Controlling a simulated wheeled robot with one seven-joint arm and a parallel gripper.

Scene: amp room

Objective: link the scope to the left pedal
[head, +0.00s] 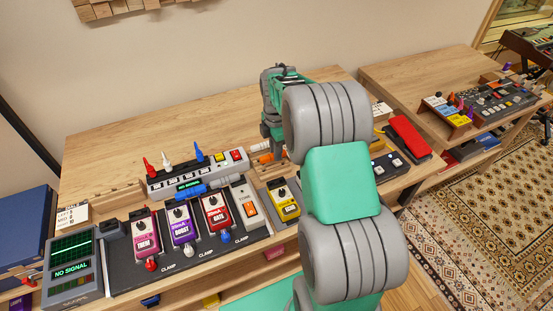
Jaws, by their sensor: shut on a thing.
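The scope (72,268) stands at the front left, its green-lined screen reading "NO SIGNAL". The left pedal (145,230) is pink and sits leftmost on the dark pedal board (125,278), with a red plug (151,264) at its front end. My gripper (268,134) is over the middle of the bench, behind the pedals and well to the right of the scope. It is shut on a small plug-like thing; my arm partly hides the jaws, and its colour is unclear. A white piece (263,147) and an orange piece (265,157) lie close below the gripper.
Purple (180,222), red (215,212), white-orange and yellow (285,204) pedals stand in the row. Behind them is a strip (195,176) with upright red, white and blue plugs; blue connectors lie in front. The rear bench top (130,140) is clear.

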